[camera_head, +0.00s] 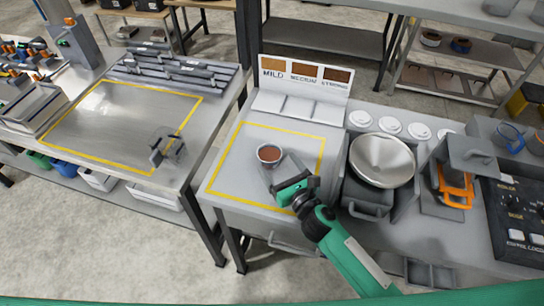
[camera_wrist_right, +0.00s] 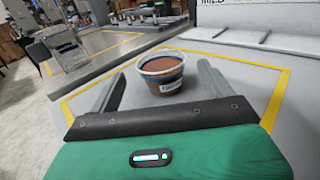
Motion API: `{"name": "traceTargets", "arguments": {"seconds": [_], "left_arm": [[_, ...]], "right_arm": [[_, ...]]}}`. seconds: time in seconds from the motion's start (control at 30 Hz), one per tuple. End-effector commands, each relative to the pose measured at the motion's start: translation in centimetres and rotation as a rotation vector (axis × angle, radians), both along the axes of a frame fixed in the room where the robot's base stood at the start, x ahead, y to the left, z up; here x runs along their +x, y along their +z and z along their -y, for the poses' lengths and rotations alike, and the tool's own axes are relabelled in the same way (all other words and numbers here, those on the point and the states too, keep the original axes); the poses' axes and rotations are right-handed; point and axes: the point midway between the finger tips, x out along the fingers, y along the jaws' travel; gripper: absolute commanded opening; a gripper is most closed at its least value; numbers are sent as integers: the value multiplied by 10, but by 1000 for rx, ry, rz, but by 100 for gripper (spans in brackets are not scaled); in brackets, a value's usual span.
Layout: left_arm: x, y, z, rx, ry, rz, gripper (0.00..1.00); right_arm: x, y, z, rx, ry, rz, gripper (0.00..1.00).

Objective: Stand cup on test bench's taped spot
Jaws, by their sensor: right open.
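A small cup (camera_head: 268,154) with a reddish-brown top stands upright on the right-hand grey bench, inside a yellow tape outline (camera_head: 232,159). In the right wrist view the cup (camera_wrist_right: 162,72) shows a white label and a dark band. My right gripper (camera_head: 279,168) is open, low over the bench, with its fingers pointing at the cup. In the wrist view the cup appears between the two fingertips, with a gap on each side. The left-hand bench (camera_head: 120,120) also bears a yellow taped rectangle. My left gripper is not in view.
A MILD/MEDIUM/STRONG sign (camera_head: 305,75) stands behind the cup. A metal bowl (camera_head: 382,160) and an orange-handled device (camera_head: 455,185) are to the right. A floor gap separates the benches.

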Motion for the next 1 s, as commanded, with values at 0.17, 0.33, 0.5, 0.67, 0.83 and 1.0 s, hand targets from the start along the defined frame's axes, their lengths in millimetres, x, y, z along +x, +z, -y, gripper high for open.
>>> {"name": "traceTargets", "arguments": {"seconds": [0.17, 0.33, 0.5, 0.67, 0.83, 1.0], "left_arm": [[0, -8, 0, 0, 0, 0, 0], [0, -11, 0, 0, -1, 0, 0], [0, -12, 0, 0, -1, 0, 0], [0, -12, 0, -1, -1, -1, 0], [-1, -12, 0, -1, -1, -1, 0], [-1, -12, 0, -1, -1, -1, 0]], "right_arm": [[-32, -2, 16, 0, 1, -1, 83], [-47, -1, 24, 0, 0, 0, 83], [-52, 0, 27, 1, 0, 0, 83], [-52, 1, 27, 1, 0, 0, 83], [-52, 1, 27, 1, 0, 0, 83], [-52, 1, 26, 0, 1, 2, 83]]}}
